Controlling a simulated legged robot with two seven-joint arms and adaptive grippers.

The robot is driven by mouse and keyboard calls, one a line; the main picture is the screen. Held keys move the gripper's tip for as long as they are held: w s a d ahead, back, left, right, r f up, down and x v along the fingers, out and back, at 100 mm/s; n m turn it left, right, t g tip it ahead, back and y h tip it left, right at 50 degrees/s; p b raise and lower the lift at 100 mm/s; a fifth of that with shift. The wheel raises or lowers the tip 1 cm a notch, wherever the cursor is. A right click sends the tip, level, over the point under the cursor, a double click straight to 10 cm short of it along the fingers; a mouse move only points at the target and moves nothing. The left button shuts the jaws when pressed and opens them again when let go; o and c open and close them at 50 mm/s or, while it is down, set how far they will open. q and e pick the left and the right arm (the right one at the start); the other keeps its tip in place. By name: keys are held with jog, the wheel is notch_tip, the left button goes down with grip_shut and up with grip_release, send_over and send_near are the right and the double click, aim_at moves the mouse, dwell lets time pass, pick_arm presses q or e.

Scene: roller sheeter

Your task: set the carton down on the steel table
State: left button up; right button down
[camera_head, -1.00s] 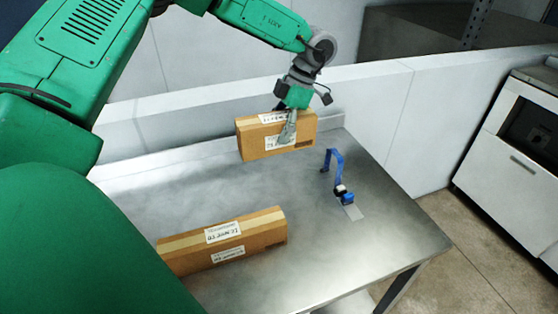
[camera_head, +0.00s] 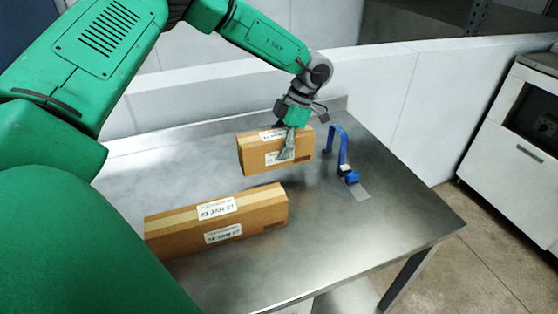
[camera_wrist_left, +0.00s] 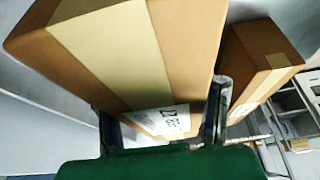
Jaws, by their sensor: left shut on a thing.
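My left gripper (camera_head: 288,143) is shut on a brown carton (camera_head: 258,157) with pale tape and white labels. In the head view the carton is held near the back of the steel table (camera_head: 330,240); whether its underside touches the top I cannot tell. In the left wrist view the held carton (camera_wrist_left: 110,50) fills the upper left, with a finger along its labelled side. Part of its near face is hidden by the finger in the head view. My right gripper is not in view.
A second, longer carton (camera_head: 217,221) lies on the table in front of the held one. It also shows in the left wrist view (camera_wrist_left: 258,60). A blue tape dispenser (camera_head: 343,160) stands to the right. The table's right front is clear. A white wall (camera_head: 230,92) runs behind.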

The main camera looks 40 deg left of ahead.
pick_arm(q)
notch_tip(320, 180, down, 5)
jog(key=shift+f, duration=0.1)
jog(key=o, duration=1.4)
jog(key=shift+r, duration=0.2)
jog(key=v, duration=1.2)
jog(key=shift+d, duration=0.1)
jog(key=shift+f, duration=0.1)
